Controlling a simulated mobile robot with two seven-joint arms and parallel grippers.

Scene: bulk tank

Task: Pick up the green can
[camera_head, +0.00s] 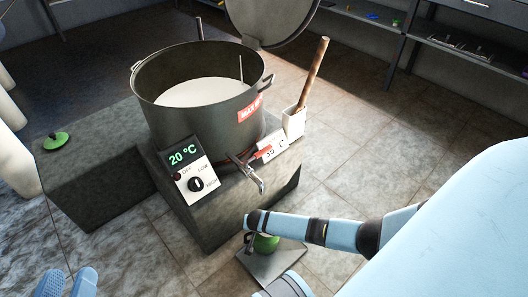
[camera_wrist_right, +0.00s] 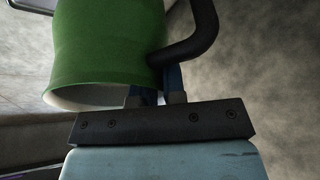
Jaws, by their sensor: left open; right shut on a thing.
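The green can (camera_head: 266,243) shows low in the head view, in front of the dark stand and partly hidden by my right arm. In the right wrist view the can (camera_wrist_right: 105,50) is large, with a white inside at its rim and a curved black handle (camera_wrist_right: 200,35). My right gripper (camera_wrist_right: 157,92) is shut on the handle; its blue fingertips are partly hidden there. I cannot tell whether the can touches the grey plate (camera_head: 270,266) under it. My left gripper (camera_head: 68,284) is open and empty at the bottom left of the head view.
A large pot (camera_head: 190,125) of white liquid stands on the dark stand, with a tap (camera_head: 250,172) and a 20 °C control panel (camera_head: 190,170) in front. A white holder (camera_head: 293,122) with a wooden stick is beside it. A green lid-like thing (camera_head: 56,141) lies left. Floor is open at right.

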